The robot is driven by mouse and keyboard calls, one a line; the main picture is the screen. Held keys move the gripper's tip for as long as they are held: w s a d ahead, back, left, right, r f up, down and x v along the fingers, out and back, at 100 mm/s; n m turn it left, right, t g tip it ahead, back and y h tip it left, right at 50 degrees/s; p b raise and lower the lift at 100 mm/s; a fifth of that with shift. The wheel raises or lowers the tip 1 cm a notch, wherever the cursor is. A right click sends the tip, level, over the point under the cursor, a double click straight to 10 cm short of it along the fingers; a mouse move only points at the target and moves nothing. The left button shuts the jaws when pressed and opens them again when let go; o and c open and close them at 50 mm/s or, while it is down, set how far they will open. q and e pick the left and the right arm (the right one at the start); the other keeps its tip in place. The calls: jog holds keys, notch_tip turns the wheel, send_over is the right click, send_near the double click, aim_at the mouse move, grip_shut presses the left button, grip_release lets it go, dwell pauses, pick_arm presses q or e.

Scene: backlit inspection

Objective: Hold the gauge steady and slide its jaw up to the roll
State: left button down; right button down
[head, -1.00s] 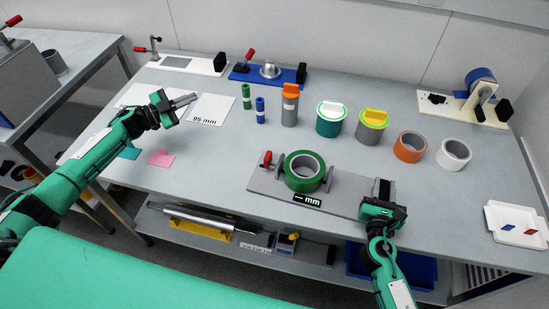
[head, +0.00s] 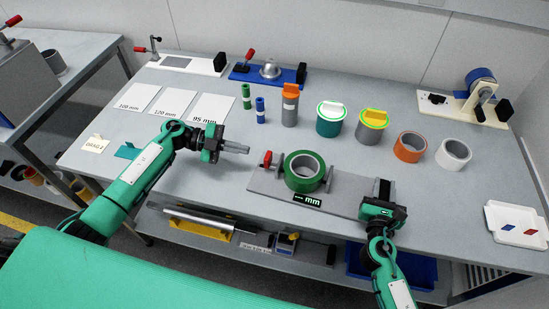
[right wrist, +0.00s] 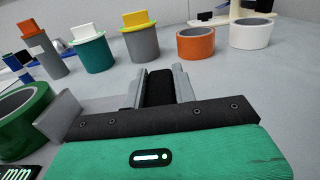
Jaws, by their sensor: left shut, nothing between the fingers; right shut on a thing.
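The gauge (head: 262,183) is a grey plate at the front of the table with a dark display reading "mm". The green roll (head: 304,182) stands on it between two grey jaws; the sliding jaw (head: 328,179) is right of the roll, and contact cannot be told. A red-knobbed clamp (head: 267,158) is at the left end. My right gripper (head: 382,188) is shut on the black block (right wrist: 160,88) at the gauge's right end. My left gripper (head: 247,150) is shut and empty, above the table just left of the red knob.
Behind the gauge stand several lidded pots, including a teal one (head: 329,118), plus an orange roll (head: 410,147) and a white roll (head: 453,154). A white tray (head: 517,223) lies at the right edge. Labelled white sheets (head: 172,103) lie at the left.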

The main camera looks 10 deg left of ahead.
aim_at(270, 155)
pick_arm(q)
jog(key=shift+x, duration=2.05)
jog(key=shift+s+d, duration=0.1)
jog(key=shift+d, duration=1.2)
jog(key=shift+a, duration=0.15)
dwell(0.3)
jog(key=shift+a, duration=1.95)
jog(key=v, duration=1.2)
